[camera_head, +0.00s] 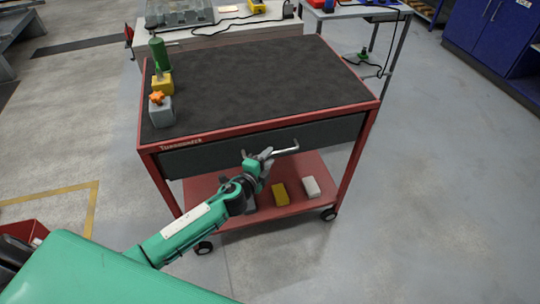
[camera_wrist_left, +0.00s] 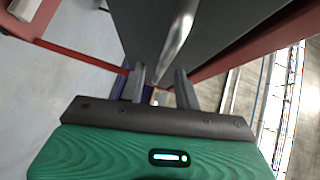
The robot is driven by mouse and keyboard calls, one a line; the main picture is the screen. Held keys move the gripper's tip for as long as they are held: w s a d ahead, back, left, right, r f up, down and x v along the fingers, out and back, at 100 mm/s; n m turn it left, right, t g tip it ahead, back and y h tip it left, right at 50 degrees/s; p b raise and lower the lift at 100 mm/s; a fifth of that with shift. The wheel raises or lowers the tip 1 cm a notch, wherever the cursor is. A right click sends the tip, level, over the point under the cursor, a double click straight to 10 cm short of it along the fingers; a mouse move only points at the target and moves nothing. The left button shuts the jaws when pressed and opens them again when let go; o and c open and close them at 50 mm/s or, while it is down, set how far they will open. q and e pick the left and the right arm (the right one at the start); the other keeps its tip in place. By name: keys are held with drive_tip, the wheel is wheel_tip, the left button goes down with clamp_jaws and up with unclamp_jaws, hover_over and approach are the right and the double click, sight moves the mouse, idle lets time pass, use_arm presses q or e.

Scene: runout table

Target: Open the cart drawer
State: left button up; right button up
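The red cart (camera_head: 368,107) has a dark drawer front (camera_head: 335,132) under its black top. The drawer front looks flush with the cart frame. A silver bar handle (camera_head: 288,149) sticks out from it; the handle also shows in the left wrist view (camera_wrist_left: 178,38). My left gripper (camera_head: 266,154) is at the handle's left end. In the left wrist view my two fingers (camera_wrist_left: 158,88) are apart, and the bar runs in line with the gap between them. I cannot tell whether they touch it. My right gripper is in neither view.
A green cylinder (camera_head: 159,54), yellow block (camera_head: 162,85) and grey block with an orange piece (camera_head: 161,112) stand on the cart's left side. A yellow block (camera_head: 280,194) and white block (camera_head: 311,187) lie on the lower shelf. Floor in front is clear.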

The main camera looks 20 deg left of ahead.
use_arm(q)
drive_tip(key=shift+x, duration=0.85)
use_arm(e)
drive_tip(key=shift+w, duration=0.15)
use_arm(q)
clamp_jaws()
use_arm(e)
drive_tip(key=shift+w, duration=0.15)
